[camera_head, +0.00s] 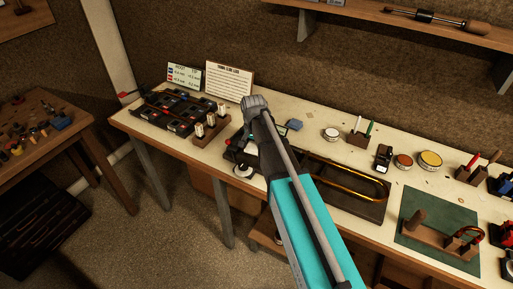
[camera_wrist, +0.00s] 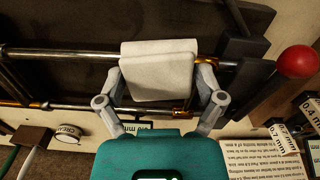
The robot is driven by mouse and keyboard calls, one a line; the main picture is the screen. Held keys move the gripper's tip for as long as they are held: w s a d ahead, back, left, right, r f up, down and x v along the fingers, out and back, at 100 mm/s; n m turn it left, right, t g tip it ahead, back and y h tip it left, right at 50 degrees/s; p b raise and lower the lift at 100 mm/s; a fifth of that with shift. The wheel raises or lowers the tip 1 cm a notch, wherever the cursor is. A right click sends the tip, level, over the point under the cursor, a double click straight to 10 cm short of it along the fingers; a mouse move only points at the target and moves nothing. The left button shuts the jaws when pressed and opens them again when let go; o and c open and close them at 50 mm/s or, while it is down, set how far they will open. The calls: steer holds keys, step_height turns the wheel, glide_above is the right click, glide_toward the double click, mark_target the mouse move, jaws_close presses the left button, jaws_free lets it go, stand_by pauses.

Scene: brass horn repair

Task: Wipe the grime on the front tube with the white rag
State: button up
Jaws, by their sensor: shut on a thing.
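My gripper (camera_wrist: 160,76) is shut on the white rag (camera_wrist: 158,62), a folded pad held between its two fingers in the wrist view. The rag lies across the front tube (camera_wrist: 70,53), a grey metal tube with a brass part just right of the rag. The rag hides the stretch of tube behind it, so I cannot tell whether grime is there or whether the rag presses on it. A second tube (camera_wrist: 70,106) runs parallel below in the picture. In the head view my arm hides the gripper and rag; the brass slide bow (camera_head: 350,178) shows to its right.
The tubes lie over a dark tray (camera_head: 345,207). A red ball (camera_wrist: 297,61) stands close to the right of the gripper. Tins, including a yellow-topped one (camera_head: 430,159), and a green mat (camera_head: 418,207) are on the bench to the right. Printed cards (camera_head: 229,80) stand at the back.

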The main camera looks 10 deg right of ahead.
steer(key=shift+r, duration=0.1)
steer(key=shift+r+p, duration=2.95)
steer(key=shift+p, duration=0.05)
steer(key=shift+r, duration=0.1)
steer(key=shift+r+p, duration=1.4)
steer(key=shift+p, duration=0.15)
steer(key=shift+f+b, duration=1.1)
